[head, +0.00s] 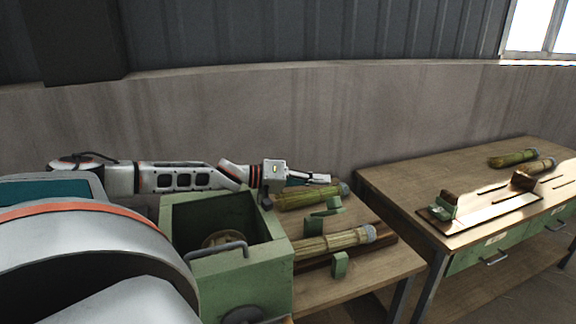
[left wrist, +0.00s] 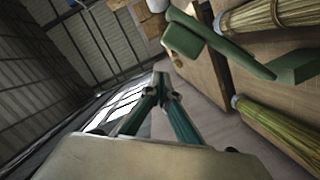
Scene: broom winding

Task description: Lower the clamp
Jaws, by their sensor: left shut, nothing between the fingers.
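The clamp is a set of green metal parts on the near wooden bench. Its upper piece (head: 325,210) stands beside the broom bundles, and a second green block (head: 340,264) stands nearer the front. In the left wrist view a green clamp arm with a block (left wrist: 188,40) reaches diagonally past the bundles. My left gripper (head: 318,179) points right, just above the back bundle, shut and empty. Its fingertips meet in the left wrist view (left wrist: 161,82), apart from the green arm. My right gripper is in neither view.
Straw bundles (head: 330,242) and (head: 300,197) lie on the bench. A green open-topped box with a grey handle (head: 228,262) stands to their left. A second table (head: 400,188) at the right holds more bundles and a board. A concrete wall (head: 270,110) runs behind.

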